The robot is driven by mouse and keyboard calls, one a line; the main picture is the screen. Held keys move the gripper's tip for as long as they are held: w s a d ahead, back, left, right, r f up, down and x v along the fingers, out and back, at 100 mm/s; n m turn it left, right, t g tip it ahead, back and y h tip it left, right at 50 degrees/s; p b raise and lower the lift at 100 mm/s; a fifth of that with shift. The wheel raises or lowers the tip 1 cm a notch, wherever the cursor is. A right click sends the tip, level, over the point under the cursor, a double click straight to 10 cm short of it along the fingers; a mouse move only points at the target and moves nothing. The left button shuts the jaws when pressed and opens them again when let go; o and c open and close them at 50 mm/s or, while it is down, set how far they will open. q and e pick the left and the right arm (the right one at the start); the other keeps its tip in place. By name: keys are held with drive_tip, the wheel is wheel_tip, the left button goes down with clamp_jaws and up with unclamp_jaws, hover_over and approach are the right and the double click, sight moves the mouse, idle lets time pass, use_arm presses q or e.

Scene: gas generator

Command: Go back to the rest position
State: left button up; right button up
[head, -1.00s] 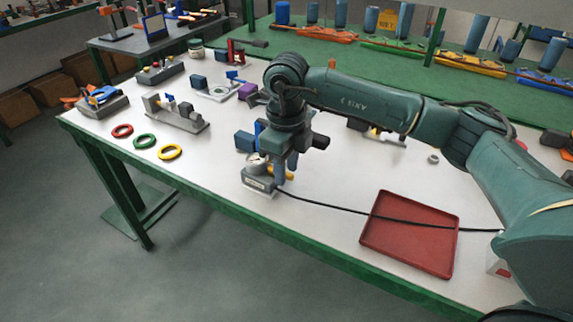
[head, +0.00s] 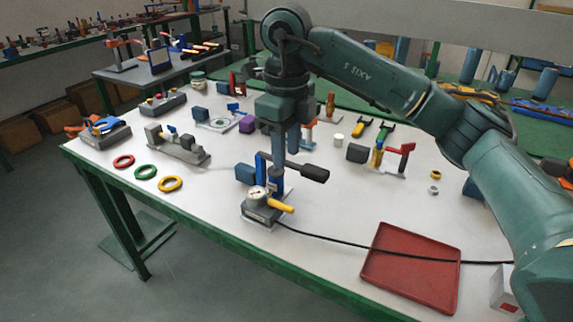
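My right gripper (head: 285,160) points straight down above the table, over the grey gauge unit. Its two fingers look a little apart, with nothing seen between them. The grey gauge unit (head: 262,214) stands near the table's front edge, with a round white dial and a yellow handle (head: 280,205). Just behind it are a blue upright part and a black-ended lever (head: 314,173). The fingertips overlap this blue part in the picture, so I cannot tell how close they are. My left gripper is not in view.
The white table (head: 330,225) has a green edge. A red tray (head: 410,268) lies at the front right, with a black cable running across it. Red, green (head: 145,172) and yellow rings lie at the left. Clamps and small tools stand behind.

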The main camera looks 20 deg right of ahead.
drive_tip(key=shift+r, duration=0.3)
drive_tip(key=shift+r, duration=0.1)
